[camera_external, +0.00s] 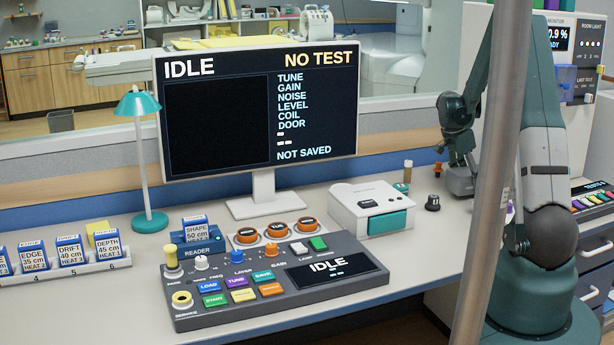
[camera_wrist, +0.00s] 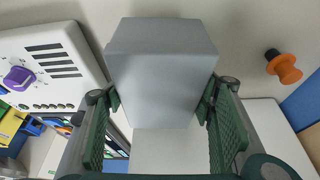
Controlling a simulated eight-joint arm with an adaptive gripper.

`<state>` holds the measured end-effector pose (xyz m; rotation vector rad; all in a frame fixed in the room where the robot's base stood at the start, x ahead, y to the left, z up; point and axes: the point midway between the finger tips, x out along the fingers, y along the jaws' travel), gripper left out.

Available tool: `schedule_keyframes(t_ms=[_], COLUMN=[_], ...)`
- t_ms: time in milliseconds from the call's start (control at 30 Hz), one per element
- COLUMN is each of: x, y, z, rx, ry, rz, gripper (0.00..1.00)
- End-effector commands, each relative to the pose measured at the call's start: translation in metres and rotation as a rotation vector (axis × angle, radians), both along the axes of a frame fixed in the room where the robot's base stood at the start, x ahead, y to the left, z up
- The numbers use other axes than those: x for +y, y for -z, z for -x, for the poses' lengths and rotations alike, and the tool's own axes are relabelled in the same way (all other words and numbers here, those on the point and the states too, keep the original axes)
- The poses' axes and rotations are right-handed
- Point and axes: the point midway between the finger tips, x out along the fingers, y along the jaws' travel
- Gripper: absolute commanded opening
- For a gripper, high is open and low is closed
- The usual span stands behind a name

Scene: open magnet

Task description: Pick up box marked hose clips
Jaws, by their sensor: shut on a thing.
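A plain grey box (camera_wrist: 162,70) sits between the two green fingers of my gripper (camera_wrist: 160,104) in the wrist view, with a finger pressed against each side. No lettering shows on the faces in view, so I cannot read a "hose clips" mark. In the external view my gripper (camera_external: 457,150) points down at the back right of the counter. The grey box (camera_external: 459,181) shows below it, partly hidden by the pole. I cannot tell whether the box touches the counter.
A metal pole (camera_external: 490,170) stands in front of my arm in the external view. A dark knob (camera_external: 432,202) and a white unit with a teal drawer (camera_external: 390,223) stand left of the box. An orange knob-like thing (camera_wrist: 285,68) and a panel with a purple knob (camera_wrist: 19,78) flank it.

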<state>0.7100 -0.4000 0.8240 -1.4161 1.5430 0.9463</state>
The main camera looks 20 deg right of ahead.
Motion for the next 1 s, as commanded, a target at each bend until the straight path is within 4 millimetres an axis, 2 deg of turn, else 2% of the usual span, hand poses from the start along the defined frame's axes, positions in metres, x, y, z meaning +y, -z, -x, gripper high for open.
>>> schedule_keyframes(t_ms=[300, 500, 667, 1000], x=[0.0, 0.0, 0.0, 0.0], y=[-0.05, -0.071, -0.077, -0.078], z=[0.0, 0.0, 0.0, 0.0], rx=[0.0, 0.0, 0.0, 0.0], ry=[0.0, 0.0, 0.0, 0.0], rz=[0.0, 0.0, 0.0, 0.0], gripper=[0.39, 0.39, 0.39, 0.39])
